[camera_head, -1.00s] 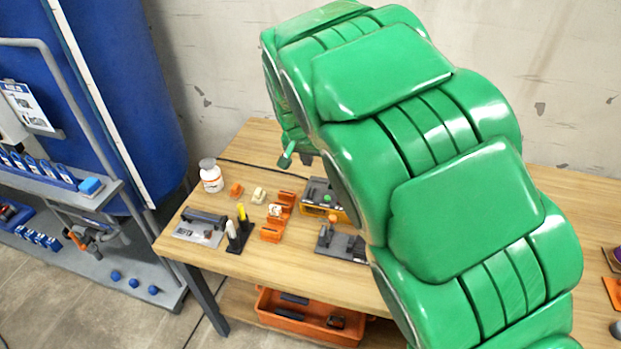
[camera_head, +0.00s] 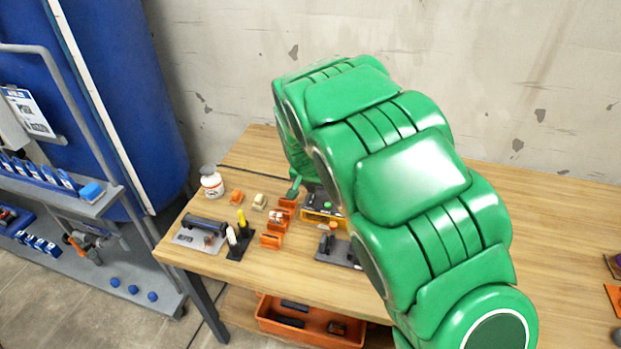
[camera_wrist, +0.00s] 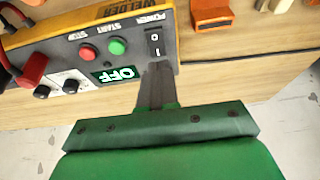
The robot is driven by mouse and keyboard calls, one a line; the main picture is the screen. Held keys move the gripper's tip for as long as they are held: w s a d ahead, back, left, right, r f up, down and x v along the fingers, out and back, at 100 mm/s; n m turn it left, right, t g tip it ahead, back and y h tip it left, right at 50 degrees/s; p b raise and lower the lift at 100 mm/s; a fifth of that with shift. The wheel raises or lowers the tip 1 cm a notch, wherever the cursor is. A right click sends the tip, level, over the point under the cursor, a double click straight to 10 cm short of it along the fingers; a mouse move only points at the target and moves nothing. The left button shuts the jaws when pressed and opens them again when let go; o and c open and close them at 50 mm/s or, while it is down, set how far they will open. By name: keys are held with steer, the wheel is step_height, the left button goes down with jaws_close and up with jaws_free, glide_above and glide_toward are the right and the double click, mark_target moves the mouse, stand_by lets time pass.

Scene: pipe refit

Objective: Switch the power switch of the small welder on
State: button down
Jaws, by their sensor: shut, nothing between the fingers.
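The small welder (camera_wrist: 60,48) is a yellow and dark grey box, seen upside down in the wrist view. Its power switch (camera_wrist: 154,41) is a black rocker marked O and I under the word POWER. Its display (camera_wrist: 116,74) reads OFF. A green START button (camera_wrist: 117,46) and a red STOP button (camera_wrist: 86,53) sit beside the switch. My gripper (camera_wrist: 157,66) is shut and empty, its fingertips at the I end of the switch; I cannot tell whether they touch. In the head view the welder (camera_head: 322,217) is partly hidden by my arm.
Orange blocks (camera_head: 271,240), a white bottle (camera_head: 211,182) and a black holder with a yellow-handled tool (camera_head: 242,222) stand left of the welder. A dark fixture (camera_head: 338,250) lies in front of it.

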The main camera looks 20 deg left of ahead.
mark_target(311, 201)
steer(key=shift+s+x, duration=0.25)
steer(key=shift+x, duration=0.95)
steer(key=shift+w+f+g, duration=0.1)
steer(key=shift+f+g, duration=0.15)
steer(key=shift+g, duration=0.05)
steer(key=shift+s+f, duration=0.1)
steer(key=shift+s, duration=0.85)
